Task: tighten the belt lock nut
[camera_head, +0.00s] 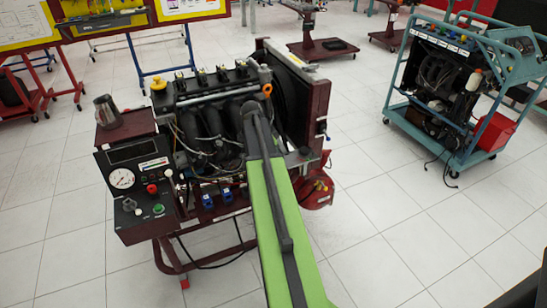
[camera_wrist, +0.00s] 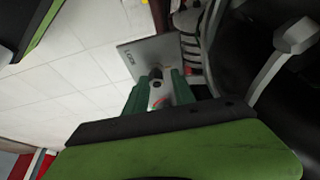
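The engine trainer (camera_head: 215,125) stands at the centre of the head view, with hoses and wiring on its near side. My green and black arm reaches up to it, and its far end meets the engine. My gripper's fingertips are not clear in the head view. In the wrist view, a green piece with a black edge (camera_wrist: 180,145) fills the bottom, and a similar piece shows at the top left. I cannot tell whether these are my gripper's fingers. I cannot pick out the belt or its lock nut in either view.
The gauge panel (camera_head: 135,185) is on the trainer's left, with a metal cup (camera_head: 107,112) on top. A red tank (camera_head: 317,190) hangs at its lower right. A teal trainer cart (camera_head: 450,90) stands at right. Tiled floor between is clear. The wrist view shows a grey lever (camera_wrist: 283,55).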

